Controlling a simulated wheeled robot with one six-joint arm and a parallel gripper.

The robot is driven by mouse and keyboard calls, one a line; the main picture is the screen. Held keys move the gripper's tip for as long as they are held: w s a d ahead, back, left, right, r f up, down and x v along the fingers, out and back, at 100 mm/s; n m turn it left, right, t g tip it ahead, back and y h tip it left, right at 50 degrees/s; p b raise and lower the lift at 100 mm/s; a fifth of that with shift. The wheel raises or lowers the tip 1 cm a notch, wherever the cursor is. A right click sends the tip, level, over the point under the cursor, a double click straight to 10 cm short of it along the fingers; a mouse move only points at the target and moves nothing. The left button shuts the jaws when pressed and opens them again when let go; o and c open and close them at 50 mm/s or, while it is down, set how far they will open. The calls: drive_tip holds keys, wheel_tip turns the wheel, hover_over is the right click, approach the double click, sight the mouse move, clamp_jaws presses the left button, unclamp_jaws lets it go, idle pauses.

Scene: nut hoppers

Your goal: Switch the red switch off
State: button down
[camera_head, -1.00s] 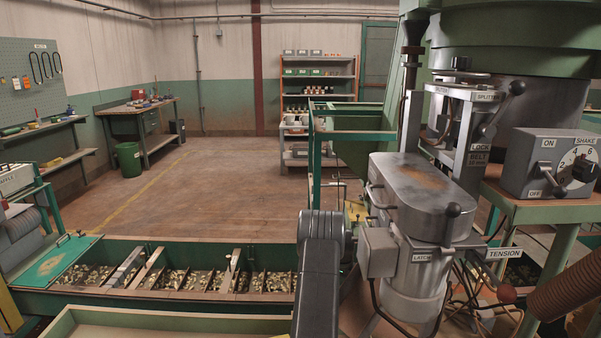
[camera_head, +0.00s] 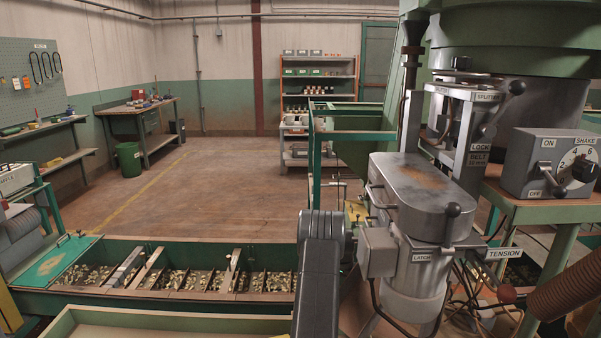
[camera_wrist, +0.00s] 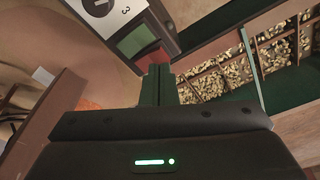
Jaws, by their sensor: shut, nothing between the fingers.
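In the wrist view, a red switch (camera_wrist: 136,39) sits on a dark panel beside a white label with the number 3. A dark green area adjoins the red face. My gripper (camera_wrist: 157,72) is shut and empty, its fingertips just below the switch in the picture. I cannot tell whether they touch it, and the switch's tilt is too small to read. In the head view my arm hides this area, and neither the red switch nor my gripper can be made out.
A green trough (camera_head: 60,300) with divided bays of nuts lies at the lower left; nuts also show in the wrist view. A metal machine (camera_head: 415,195) with a latch and a grey control box (camera_head: 528,180) stand at right. The floor (camera_head: 220,190) behind is clear.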

drive_tip(key=shift+f+b, duration=0.75)
drive_tip(key=shift+f, duration=0.15)
idle(0.8)
drive_tip(key=shift+r, duration=0.1)
drive_tip(key=shift+r+p, duration=0.95)
drive_tip(key=shift+r, duration=2.45)
wheel_tip(320, 180, down, 7)
drive_tip(key=shift+b, duration=0.95)
drive_tip(key=shift+r, duration=0.1)
